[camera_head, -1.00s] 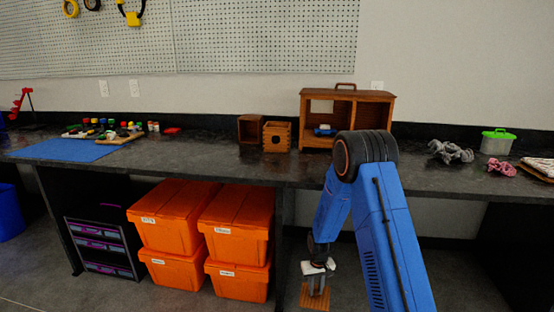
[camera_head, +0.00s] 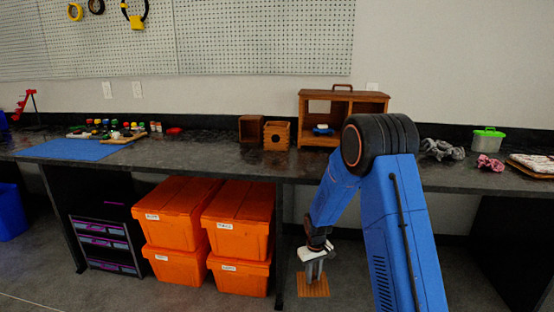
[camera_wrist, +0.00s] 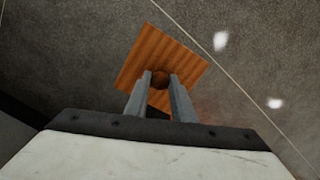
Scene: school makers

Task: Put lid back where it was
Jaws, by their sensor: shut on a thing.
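The lid is a square of striped orange-brown wood with a round knob, low in front of the bench in the head view (camera_head: 313,288). It also shows in the wrist view (camera_wrist: 182,58). My gripper (camera_head: 315,277) points down with its two grey fingers shut on the lid's knob (camera_wrist: 160,77). Whether the lid touches the floor is unclear. On the counter stand a small wooden box with a round hole in its front (camera_head: 277,136) and a darker wooden box (camera_head: 251,128) beside it. The tops of these boxes are hard to make out.
A wooden cabinet (camera_head: 343,93) with a top handle stands on the dark counter (camera_head: 200,160). Orange bins (camera_head: 236,215) fill the space under the counter, left of my gripper. A green-lidded container (camera_head: 489,142) and crumpled cloths are at right. Some counter front is clear.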

